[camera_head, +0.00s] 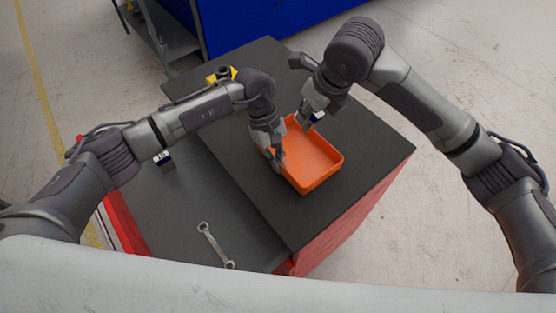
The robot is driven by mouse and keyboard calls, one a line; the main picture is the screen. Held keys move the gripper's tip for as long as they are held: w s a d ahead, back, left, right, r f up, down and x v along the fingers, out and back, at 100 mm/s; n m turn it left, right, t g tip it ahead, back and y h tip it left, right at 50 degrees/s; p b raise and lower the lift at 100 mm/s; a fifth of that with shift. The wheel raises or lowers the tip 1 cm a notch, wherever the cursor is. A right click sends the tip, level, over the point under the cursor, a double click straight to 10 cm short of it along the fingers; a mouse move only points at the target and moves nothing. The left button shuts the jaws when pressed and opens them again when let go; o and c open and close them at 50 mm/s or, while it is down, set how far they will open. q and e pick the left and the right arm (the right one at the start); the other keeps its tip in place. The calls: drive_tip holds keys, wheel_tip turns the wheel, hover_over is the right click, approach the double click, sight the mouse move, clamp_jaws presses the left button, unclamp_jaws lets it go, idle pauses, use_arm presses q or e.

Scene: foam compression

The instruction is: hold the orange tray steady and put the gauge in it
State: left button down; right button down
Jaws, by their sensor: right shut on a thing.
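The orange tray (320,181) lies on the dark top of the red cabinet, slightly right of the picture's middle. My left gripper (277,164) is at the tray's left wall, fingers pointing down. Its fingertips overlap the rim, and I cannot tell whether they pinch it. My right gripper (305,124) is shut on the gauge (319,115), a small white and blue thing mostly hidden by the fingers. It is at the tray's far end, over or just inside the far rim. The exact height is unclear.
A wrench (214,244) lies on the lower dark surface at the front left. A yellow and black object (221,75) stands at the back. The cabinet top right of the tray is clear.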

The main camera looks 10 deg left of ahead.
drive_tip(key=shift+f, duration=4.7)
drive_tip(key=c, duration=1)
unclamp_jaws()
drive_tip(key=shift+o, duration=0.2)
drive_tip(key=v, duration=1.2)
use_arm(q)
drive_tip(key=c, duration=1.2)
unclamp_jaws()
drive_tip(key=shift+c, duration=0.2)
drive_tip(key=shift+r, duration=0.15)
